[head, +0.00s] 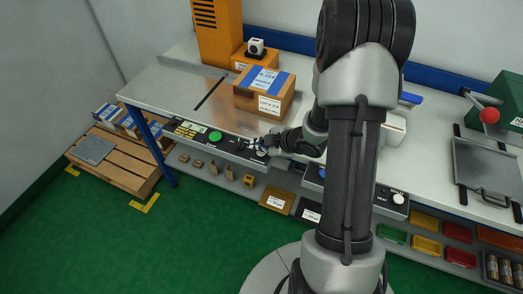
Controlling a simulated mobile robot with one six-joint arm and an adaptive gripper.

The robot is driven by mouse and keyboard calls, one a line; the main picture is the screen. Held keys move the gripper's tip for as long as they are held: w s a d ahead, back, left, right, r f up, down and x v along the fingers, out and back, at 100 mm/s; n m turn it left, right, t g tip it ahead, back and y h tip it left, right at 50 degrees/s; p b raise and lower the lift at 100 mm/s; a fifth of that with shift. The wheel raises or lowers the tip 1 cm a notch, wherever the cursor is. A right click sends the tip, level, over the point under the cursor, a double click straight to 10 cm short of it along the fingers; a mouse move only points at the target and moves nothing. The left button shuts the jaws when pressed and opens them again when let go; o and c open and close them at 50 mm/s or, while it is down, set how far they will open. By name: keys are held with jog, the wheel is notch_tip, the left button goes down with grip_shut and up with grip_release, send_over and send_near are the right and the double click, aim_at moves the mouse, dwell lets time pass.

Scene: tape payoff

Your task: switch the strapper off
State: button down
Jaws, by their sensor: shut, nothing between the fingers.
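The strapper shows as an orange upright housing (217,32) at the back left of the long bench. A dark control panel (178,127) with yellow markings and a green button (215,136) runs along the bench's front edge. My gripper (260,146) is shut and empty at the panel, to the right of the green button. Small pale parts show around its fingertips; I cannot tell whether it touches any of them. The gripper hides part of the panel there, and I cannot make out the switch's position.
A carton (247,102) with blue tape sits on the bench behind my gripper. A second panel with a round knob (398,198) is further right. A pallet (118,168) stands on the floor at left. A shelf with coloured bins (426,246) is under the bench. My arm hides the bench's middle.

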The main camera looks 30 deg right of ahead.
aim_at(260, 154)
jog(key=shift+f, duration=0.1)
jog(key=shift+f+b, duration=0.35)
jog(key=shift+f, duration=0.25)
dwell(0.4)
jog(key=shift+r, duration=0.15)
jog(key=shift+r+p, duration=0.45)
jog(key=shift+r, duration=0.15)
notch_tip(260, 154, up, 6)
jog(key=p, duration=0.5)
